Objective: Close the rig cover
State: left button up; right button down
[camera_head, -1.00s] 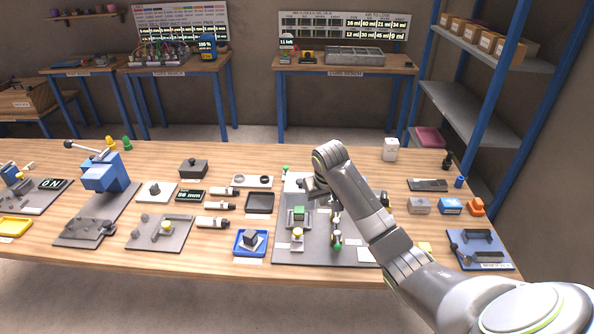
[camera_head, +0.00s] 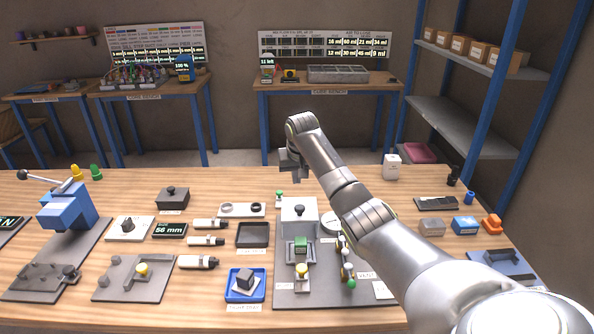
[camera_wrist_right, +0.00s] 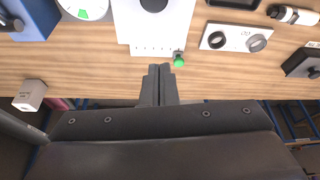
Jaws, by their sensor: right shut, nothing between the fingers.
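The rig stands on a grey baseplate (camera_head: 318,293) at the front middle of the bench. A white panel with a black knob (camera_head: 299,211), which looks like the rig cover, is at its back, behind a green block (camera_head: 300,245). I cannot tell whether it is open or closed. The white panel also shows at the top of the right wrist view (camera_wrist_right: 150,32). My right gripper (camera_head: 296,177) is shut and empty, above and behind the panel, apart from it. In the right wrist view its fingertips (camera_wrist_right: 159,70) are beside a small green-topped part. My left gripper is out of view.
A yellow-topped knob (camera_head: 302,270) and a lever with a green end (camera_head: 347,265) stand on the rig's front. A blue tray (camera_head: 246,285) and a dark tray (camera_head: 252,235) lie to its left. My right arm passes over the rig's right side.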

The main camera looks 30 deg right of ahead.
send_over(296, 204)
jog(key=x, duration=0.2)
jog(key=s+x, duration=0.1)
jog(key=x, duration=0.1)
jog(key=shift+w+f, duration=0.15)
jog(key=shift+f, duration=0.25)
jog(key=shift+f+p, duration=0.15)
jog(key=shift+p, duration=0.25)
jog(key=shift+s+a+p, duration=0.25)
jog(key=shift+s+p, duration=0.1)
jog(key=shift+s+a+f+p, duration=0.15)
jog(key=shift+s+a+p, duration=0.1)
jog(key=shift+s+p, duration=0.3)
jog(key=shift+s+a+f+p, duration=0.15)
jog(key=shift+s+a+p, duration=0.15)
jog(key=shift+s, duration=0.5)
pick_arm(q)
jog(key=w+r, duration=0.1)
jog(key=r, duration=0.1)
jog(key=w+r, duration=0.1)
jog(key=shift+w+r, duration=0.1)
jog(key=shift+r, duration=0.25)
pick_arm(e)
jog(key=shift+f, duration=0.1)
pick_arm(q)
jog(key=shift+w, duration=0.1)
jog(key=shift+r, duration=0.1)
pick_arm(e)
jog(key=shift+s, duration=0.1)
